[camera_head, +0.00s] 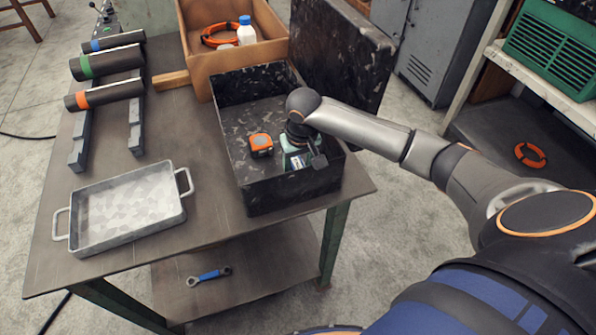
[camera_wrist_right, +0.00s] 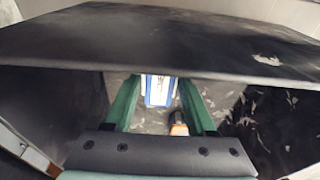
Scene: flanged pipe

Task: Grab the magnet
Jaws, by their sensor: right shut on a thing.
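My right gripper (camera_head: 298,157) reaches down into the black open box (camera_head: 262,199), near its right end. In the right wrist view its two green fingers (camera_wrist_right: 160,104) stand on either side of a blue-and-white piece (camera_wrist_right: 158,91), which looks like the magnet. The gripper is shut on it. The fingertips and the piece's far end are hidden behind a dark edge in the wrist view. In the head view only a small part of the piece shows beside the gripper. My left gripper is not in view.
An orange tape measure (camera_head: 261,145) lies in the box, left of the gripper. The box's raised dark lid (camera_head: 345,50) stands behind. A metal tray (camera_head: 130,208) and several pipes (camera_head: 106,64) occupy the table's left.

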